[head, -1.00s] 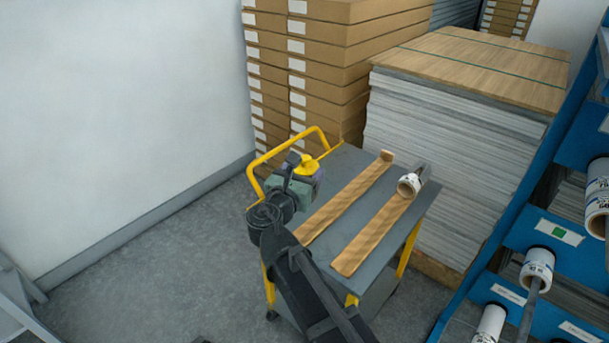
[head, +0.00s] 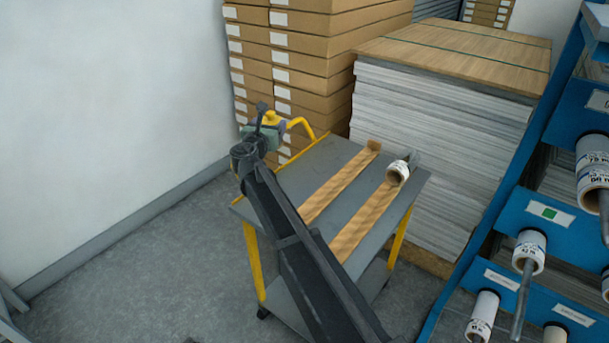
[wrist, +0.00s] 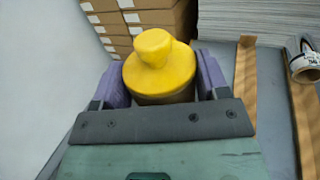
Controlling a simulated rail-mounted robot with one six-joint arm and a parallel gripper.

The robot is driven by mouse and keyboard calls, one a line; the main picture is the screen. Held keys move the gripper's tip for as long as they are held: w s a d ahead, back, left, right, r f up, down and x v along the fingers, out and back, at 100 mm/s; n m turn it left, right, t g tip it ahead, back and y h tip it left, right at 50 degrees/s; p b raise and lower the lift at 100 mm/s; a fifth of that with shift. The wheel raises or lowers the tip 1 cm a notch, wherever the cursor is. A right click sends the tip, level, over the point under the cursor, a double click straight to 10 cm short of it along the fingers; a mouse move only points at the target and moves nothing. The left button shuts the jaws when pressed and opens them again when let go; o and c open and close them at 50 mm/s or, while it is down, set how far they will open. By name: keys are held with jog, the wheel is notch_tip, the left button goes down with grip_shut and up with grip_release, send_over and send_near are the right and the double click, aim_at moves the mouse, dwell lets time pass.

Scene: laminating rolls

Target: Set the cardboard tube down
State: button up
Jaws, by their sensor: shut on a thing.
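My gripper (head: 262,128) is beside the far left edge of the cart, near its yellow handle. In the wrist view my gripper (wrist: 163,80) has purple fingers shut on both sides of the cardboard tube (wrist: 160,98). The tube has a yellow knobbed end cap that faces the camera; most of its brown body is hidden below the cap. In the head view only the yellow cap of the tube (head: 274,118) shows clearly. The tube's lower end is hidden, so I cannot tell whether it touches anything.
The grey cart top (head: 335,195) carries two brown strips (head: 338,185). A white roll (head: 398,172) lies at the right strip's far end. Stacked cartons (head: 315,60) and a sheet pile (head: 440,120) stand behind. A blue rack (head: 510,205) with rolls is at right. Floor at left is clear.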

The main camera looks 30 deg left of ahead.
notch_tip(320, 180, down, 20)
jog(key=b, duration=2)
jog(key=shift+f, duration=0.2)
jog(key=shift+r, duration=0.25)
jog(key=shift+f, duration=0.15)
jog(key=o, duration=0.5)
jog(key=shift+f, duration=0.1)
jog(key=o, duration=0.4)
jog(key=shift+s+r, duration=0.1)
jog(key=shift+r, duration=0.25)
jog(key=v, duration=1.2)
jog(key=shift+f, duration=0.1)
